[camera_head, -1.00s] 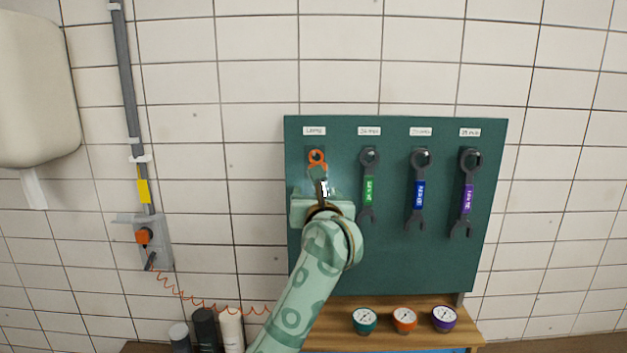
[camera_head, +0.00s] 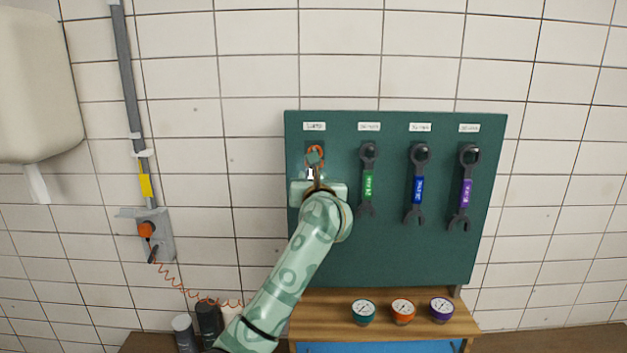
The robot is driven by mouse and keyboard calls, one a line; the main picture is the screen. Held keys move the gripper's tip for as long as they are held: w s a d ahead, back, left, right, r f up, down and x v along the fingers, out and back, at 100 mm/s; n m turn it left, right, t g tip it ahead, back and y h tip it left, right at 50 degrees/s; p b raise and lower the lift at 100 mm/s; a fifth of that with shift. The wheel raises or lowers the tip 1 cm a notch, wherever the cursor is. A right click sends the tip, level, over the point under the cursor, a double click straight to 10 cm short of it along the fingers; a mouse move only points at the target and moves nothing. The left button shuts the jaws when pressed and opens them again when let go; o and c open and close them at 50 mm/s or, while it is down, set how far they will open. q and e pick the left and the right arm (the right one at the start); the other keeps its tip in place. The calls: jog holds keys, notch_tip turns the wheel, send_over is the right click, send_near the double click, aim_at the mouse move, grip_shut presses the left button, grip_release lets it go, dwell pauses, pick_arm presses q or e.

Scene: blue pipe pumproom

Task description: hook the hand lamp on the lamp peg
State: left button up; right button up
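The hand lamp (camera_head: 315,154) shows as an orange hook end in front of the panel, just under the left-most label. Its lower part is mostly hidden by my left gripper (camera_head: 314,176). The gripper reaches up from below and appears shut on the lamp. The lamp peg is hidden behind the hook; I cannot tell whether the hook is around it or only in front of it. An orange coiled cord (camera_head: 185,289) runs from a wall socket (camera_head: 147,230) down behind my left arm. My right gripper is not in view.
Three wrenches, green (camera_head: 368,185), blue (camera_head: 417,189) and purple (camera_head: 466,194), hang on the green panel (camera_head: 400,255) to the right. Three gauges (camera_head: 403,312) stand on the wooden shelf (camera_head: 335,303) below. Bottles (camera_head: 207,320) stand at lower left.

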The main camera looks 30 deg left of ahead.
pick_arm(q)
jog(key=shift+w+a+b, duration=0.1)
jog(key=shift+w+b, duration=0.3)
jog(key=shift+w, duration=0.35)
dwell(0.8)
jog(key=o, duration=0.8)
jog(key=shift+f, duration=0.1)
jog(key=shift+w+d, duration=0.25)
jog(key=shift+d, duration=0.1)
jog(key=shift+s+a, duration=0.2)
jog(key=shift+a, duration=0.05)
jog(key=shift+o, duration=0.5)
jog(key=o, duration=0.6)
